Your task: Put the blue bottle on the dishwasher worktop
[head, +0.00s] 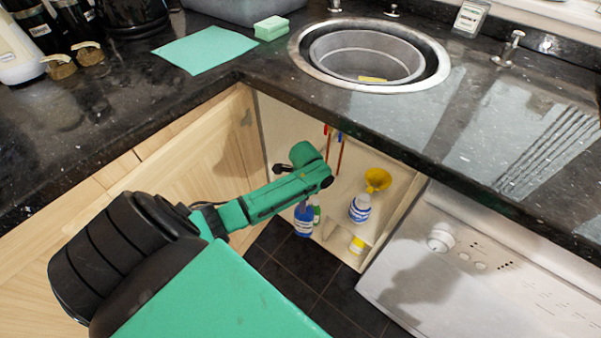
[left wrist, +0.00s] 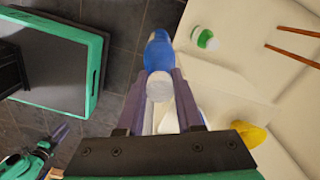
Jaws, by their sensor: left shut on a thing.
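The blue bottle (head: 303,221) has a white label and is low in front of the open cupboard under the sink. In the left wrist view, the bottle (left wrist: 158,52), with its white cap (left wrist: 160,86), sits between the purple fingers of my left gripper (left wrist: 161,98). The gripper is shut on it; in the head view my forearm hides most of the fingers. The dishwasher worktop (head: 470,135) is the dark granite at right, above the white dishwasher (head: 420,265). My right gripper (left wrist: 52,142) shows small at the lower left of the left wrist view; its opening is unclear.
The sink (head: 368,55) and a tap (head: 509,48) border the worktop, whose middle is clear.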

